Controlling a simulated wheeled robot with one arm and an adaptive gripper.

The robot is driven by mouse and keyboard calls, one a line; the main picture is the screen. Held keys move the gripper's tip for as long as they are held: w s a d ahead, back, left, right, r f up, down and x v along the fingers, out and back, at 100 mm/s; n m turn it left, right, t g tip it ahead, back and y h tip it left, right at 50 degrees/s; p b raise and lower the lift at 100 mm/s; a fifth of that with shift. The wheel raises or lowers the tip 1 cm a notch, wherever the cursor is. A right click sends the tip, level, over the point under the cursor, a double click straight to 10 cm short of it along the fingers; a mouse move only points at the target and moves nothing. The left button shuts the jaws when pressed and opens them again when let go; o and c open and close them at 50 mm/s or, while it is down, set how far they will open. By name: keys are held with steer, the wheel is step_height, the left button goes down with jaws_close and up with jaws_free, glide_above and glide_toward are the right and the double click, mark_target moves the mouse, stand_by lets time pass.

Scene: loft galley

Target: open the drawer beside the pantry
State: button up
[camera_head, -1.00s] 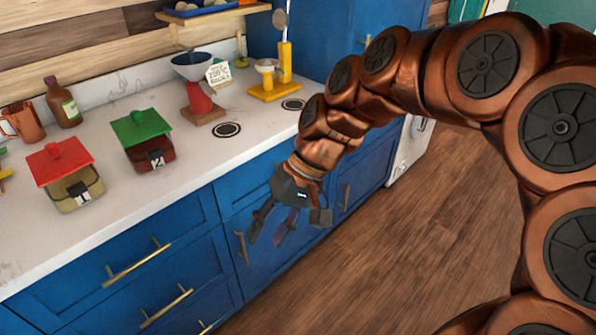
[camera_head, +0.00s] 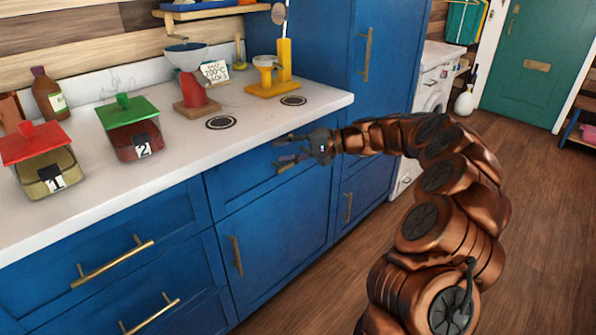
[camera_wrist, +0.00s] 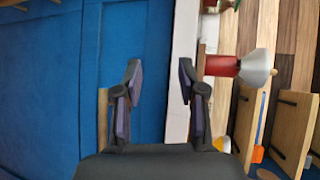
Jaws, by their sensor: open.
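The blue drawer (camera_head: 236,177) is shut, just under the countertop and left of the tall blue pantry (camera_head: 395,65). Its short gold handle (camera_head: 285,168) is partly hidden by my gripper in the head view. My gripper (camera_head: 283,148) is open and empty in front of the drawer, near the counter edge. In the wrist view my gripper (camera_wrist: 159,68) has its fingers spread, with blue front and the counter edge beyond them. A gold bar (camera_wrist: 102,112), seemingly the handle, lies outside the left finger, not between the fingers.
Other blue cabinet fronts lie below.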

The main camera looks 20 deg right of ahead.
steer(key=w+d+f+m+t+h+b, duration=0.1)
steer(key=w+d+f+m+t+b, duration=0.4)
steer(key=d+f, duration=0.6)
steer(key=shift+n+g, duration=0.4)
steer(key=shift+n, duration=0.4)
steer(key=shift+w+a+p, duration=0.4)
steer(key=shift+w+a, duration=0.8)
steer(key=shift+w, duration=0.3)
steer(key=shift+w+a+p, duration=0.35)
steer(key=shift+w+a, duration=0.8)
steer(key=shift+w, duration=0.3)
jaws_close()
